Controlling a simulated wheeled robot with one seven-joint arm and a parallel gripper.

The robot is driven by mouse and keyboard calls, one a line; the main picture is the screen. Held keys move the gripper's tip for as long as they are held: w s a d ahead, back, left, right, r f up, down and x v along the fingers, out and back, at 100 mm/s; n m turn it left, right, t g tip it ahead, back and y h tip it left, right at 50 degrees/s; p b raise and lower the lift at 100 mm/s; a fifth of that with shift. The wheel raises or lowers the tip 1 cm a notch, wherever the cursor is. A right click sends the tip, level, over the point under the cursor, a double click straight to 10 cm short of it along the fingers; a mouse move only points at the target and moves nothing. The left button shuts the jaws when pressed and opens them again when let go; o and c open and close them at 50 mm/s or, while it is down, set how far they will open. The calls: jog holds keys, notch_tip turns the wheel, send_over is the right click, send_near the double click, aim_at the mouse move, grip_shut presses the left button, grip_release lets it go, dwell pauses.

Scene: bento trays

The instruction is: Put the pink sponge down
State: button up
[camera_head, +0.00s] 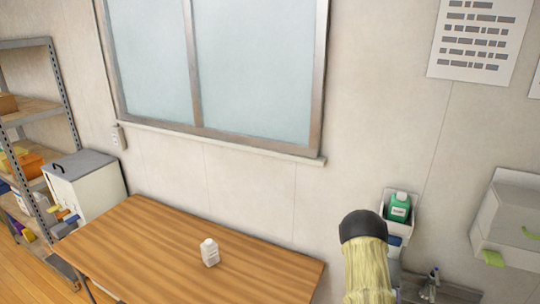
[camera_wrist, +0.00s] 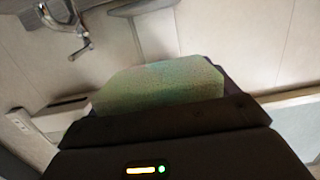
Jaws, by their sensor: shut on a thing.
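In the wrist view, my dark gripper (camera_wrist: 165,112) is shut on a speckled greenish block (camera_wrist: 160,85) that looks like a sponge. Its lower part is hidden behind the dark gripper. I see no clearly pink sponge in either view; the held block looks green here. The block is held in the air, and I cannot tell how high it is above any surface. The gripper and the block cannot be made out in the head view.
A wooden table (camera_head: 150,240) bears one white bottle (camera_head: 210,252) and is otherwise bare. A green bottle (camera_head: 399,207) stands in a wall holder. A metal tap (camera_head: 431,284) is at lower right, and a tap (camera_wrist: 68,28) shows in the wrist view. Shelves (camera_head: 40,43) stand at left.

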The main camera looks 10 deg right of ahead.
jog(key=w+a+f+n+t+y+b, duration=0.1)
jog(key=w+a+f+n+y, duration=0.1)
jog(key=a, duration=1)
jog(key=w+a+f+n+t+y+b, duration=0.1)
jog(key=a+f+n+y, duration=0.3)
jog(key=a, duration=0.8)
notch_tip(320, 180, down, 2)
jog(key=y+b, duration=0.1)
jog(key=y, duration=0.1)
jog(key=shift+w+a+f+y, duration=0.2)
jog(key=shift+w+a+y, duration=0.1)
jog(key=shift+w+a, duration=0.1)
jog(key=shift+d, duration=0.15)
